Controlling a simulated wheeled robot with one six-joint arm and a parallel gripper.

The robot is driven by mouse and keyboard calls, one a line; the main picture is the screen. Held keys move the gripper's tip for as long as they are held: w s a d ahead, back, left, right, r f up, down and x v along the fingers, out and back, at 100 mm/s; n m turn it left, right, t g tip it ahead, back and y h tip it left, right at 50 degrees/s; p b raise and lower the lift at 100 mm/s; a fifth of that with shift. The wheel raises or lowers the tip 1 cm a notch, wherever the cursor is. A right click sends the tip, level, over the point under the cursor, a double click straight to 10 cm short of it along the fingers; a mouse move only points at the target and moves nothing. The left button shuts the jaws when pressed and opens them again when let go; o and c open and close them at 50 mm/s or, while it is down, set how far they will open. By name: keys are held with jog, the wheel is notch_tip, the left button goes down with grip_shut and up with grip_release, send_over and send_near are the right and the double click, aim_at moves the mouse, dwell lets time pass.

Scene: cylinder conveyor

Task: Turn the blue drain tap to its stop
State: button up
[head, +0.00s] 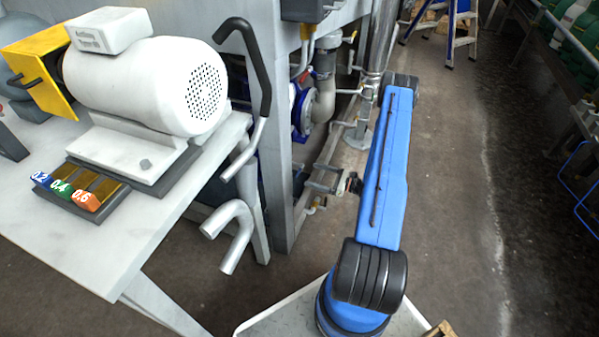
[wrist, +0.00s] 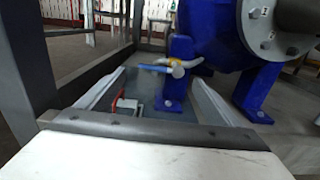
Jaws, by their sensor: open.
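The blue drain tap (wrist: 153,68) shows in the wrist view as a small light-blue lever, lying nearly level and pointing left. It joins a pale metal valve body (wrist: 178,70) with a yellowish part, in front of a dark-blue foot. My gripper (wrist: 158,77) is open, with one pale finger on each side of the picture. The lever appears between the fingertips; I see no contact, and cannot tell how far beyond the tips it lies.
A large dark-blue housing with a bolted grey flange (wrist: 280,35) stands just right of the tap. A grey post (wrist: 28,75) rises at the left. In the head view, a white table (head: 135,235) holds a motor (head: 150,80); open floor (head: 450,200) lies to the right.

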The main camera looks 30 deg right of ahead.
aim_at(299, 171)
jog(key=x, duration=0.8)
jog(key=c, duration=1.5)
